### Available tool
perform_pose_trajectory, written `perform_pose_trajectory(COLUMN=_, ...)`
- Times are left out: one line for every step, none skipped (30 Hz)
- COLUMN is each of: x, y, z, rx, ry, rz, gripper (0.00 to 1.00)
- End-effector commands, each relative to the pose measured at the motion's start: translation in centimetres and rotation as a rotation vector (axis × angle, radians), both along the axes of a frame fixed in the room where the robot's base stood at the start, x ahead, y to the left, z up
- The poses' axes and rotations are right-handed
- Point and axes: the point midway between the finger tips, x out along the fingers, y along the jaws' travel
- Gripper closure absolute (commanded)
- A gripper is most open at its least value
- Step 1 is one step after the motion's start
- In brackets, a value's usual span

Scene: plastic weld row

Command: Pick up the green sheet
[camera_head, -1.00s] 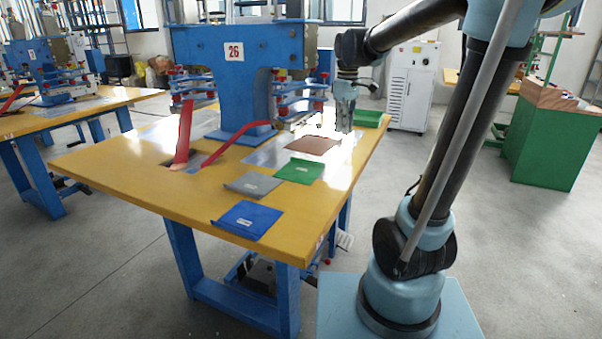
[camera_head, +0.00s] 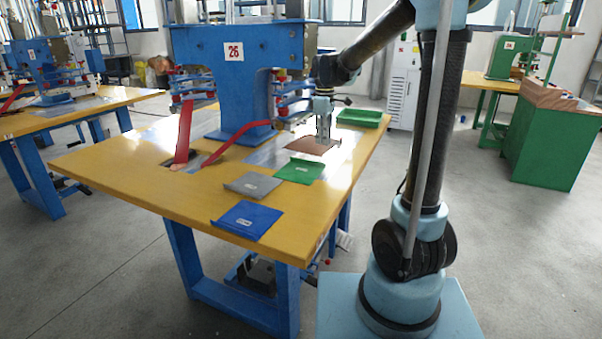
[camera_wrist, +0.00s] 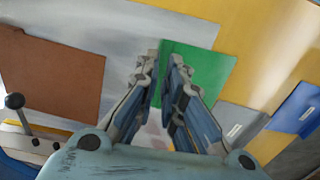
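The green sheet (camera_head: 299,172) lies flat on the yellow table, between the brown sheet and the grey sheet. In the wrist view the green sheet (camera_wrist: 207,75) is at upper middle, partly behind the fingertips. My gripper (camera_head: 324,143) points down above the table, over the area of the brown sheet and behind the green sheet in the head view. In the wrist view my gripper (camera_wrist: 165,62) shows a narrow gap between its fingertips with nothing held in it. The tips overlap the left edge of the green sheet in that view, but stand above it.
A brown sheet (camera_head: 313,146), a grey sheet (camera_head: 252,184) and a blue sheet (camera_head: 244,220) lie nearby. A green tray (camera_head: 360,118) stands at the table's back right corner. The blue welding machine (camera_head: 237,80) with red straps stands to the left of my gripper.

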Motion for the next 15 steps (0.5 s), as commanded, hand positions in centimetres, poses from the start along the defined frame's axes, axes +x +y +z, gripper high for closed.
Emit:
perform_pose_trajectory(x=0.1, y=0.0, z=-0.9, rx=0.0, ry=0.0, rz=0.0, gripper=0.91)
perform_pose_trajectory(x=0.0, y=0.0, z=-1.4, rx=0.0, ry=0.0, rz=0.0, gripper=0.91)
perform_pose_trajectory(x=0.0, y=0.0, z=-2.0, rx=0.0, ry=0.0, rz=0.0, gripper=0.91)
perform_pose_trajectory(x=0.0, y=0.0, z=-2.4, rx=0.0, ry=0.0, rz=0.0, gripper=0.91)
perform_pose_trajectory(x=0.0, y=0.0, z=-2.8, rx=0.0, ry=0.0, rz=0.0, gripper=0.91)
perform_pose_trajectory(x=0.1, y=0.0, z=-3.3, rx=0.0, ry=0.0, rz=0.0, gripper=0.91)
perform_pose_trajectory(x=0.1, y=0.0, z=-3.6, rx=0.0, ry=0.0, rz=-0.001, gripper=0.91)
perform_pose_trajectory(x=0.0, y=0.0, z=-3.8, rx=0.0, ry=0.0, rz=-0.001, gripper=0.91)
perform_pose_trajectory(x=0.0, y=0.0, z=-4.1, rx=0.0, ry=0.0, rz=-0.001, gripper=0.91)
perform_pose_trajectory(x=0.0, y=0.0, z=-4.3, rx=0.0, ry=0.0, rz=-0.001, gripper=0.91)
perform_pose_trajectory(x=0.0, y=0.0, z=-4.4, rx=0.0, ry=0.0, rz=-0.001, gripper=0.91)
perform_pose_trajectory(x=0.0, y=0.0, z=-4.5, rx=0.0, ry=0.0, rz=-0.001, gripper=0.91)
perform_pose_trajectory(x=0.0, y=0.0, z=-4.6, rx=0.0, ry=0.0, rz=-0.001, gripper=0.91)
perform_pose_trajectory(x=0.0, y=0.0, z=-4.8, rx=0.0, ry=0.0, rz=-0.001, gripper=0.91)
perform_pose_trajectory(x=0.1, y=0.1, z=-5.1, rx=0.0, ry=0.0, rz=-0.001, gripper=0.91)
